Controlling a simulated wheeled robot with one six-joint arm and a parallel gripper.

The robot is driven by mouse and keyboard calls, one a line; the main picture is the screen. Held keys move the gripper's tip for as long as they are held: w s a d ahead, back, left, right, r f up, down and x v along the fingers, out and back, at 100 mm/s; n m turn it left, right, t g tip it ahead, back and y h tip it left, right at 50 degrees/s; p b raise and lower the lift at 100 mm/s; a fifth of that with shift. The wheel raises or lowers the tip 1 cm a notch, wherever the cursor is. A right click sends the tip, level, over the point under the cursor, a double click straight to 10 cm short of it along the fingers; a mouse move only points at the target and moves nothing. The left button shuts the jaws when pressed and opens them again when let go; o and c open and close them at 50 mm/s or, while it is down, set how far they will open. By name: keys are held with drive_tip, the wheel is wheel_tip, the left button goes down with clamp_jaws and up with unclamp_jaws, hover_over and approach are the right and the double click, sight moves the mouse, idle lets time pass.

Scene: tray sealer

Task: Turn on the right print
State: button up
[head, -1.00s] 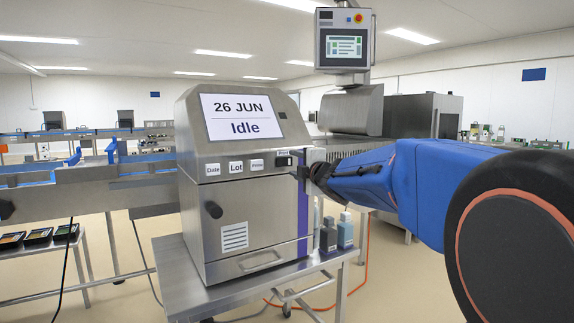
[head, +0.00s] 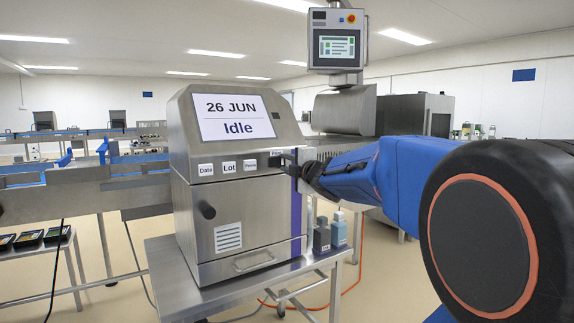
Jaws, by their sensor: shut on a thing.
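The steel printer (head: 238,225) stands on a metal trolley; its screen (head: 234,117) reads "26 JUN" and "Idle". Below the screen is a row of small labelled buttons, with Date (head: 206,169) and Lot (head: 229,166) readable. At the right end is a small dark print switch (head: 277,161) with a tiny label above it. My gripper (head: 290,164) reaches in from the right, its dark fingers at this switch. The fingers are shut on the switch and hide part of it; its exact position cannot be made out.
Conveyors (head: 100,190) run behind and left of the printer. A control screen (head: 337,47) hangs above and behind. Dark trays (head: 28,238) lie at far left. The floor in front is mostly clear.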

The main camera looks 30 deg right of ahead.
drive_tip(key=shift+w+d+n+y, duration=0.1)
drive_tip(key=shift+d+n+y, duration=0.2)
drive_tip(key=shift+y, duration=0.35)
drive_tip(key=shift+w+d+n+y, duration=0.1)
drive_tip(key=shift+n+y, duration=0.3)
drive_tip(key=shift+y, duration=0.25)
drive_tip(key=shift+a+y, duration=0.1)
drive_tip(key=shift+y, duration=0.2)
drive_tip(key=o, duration=1)
drive_tip(key=shift+o, duration=0.2)
drive_tip(key=s+d, duration=0.1)
drive_tip(key=s, duration=1.6)
drive_tip(key=shift+s+d, duration=0.2)
drive_tip(key=shift+d, duration=0.1)
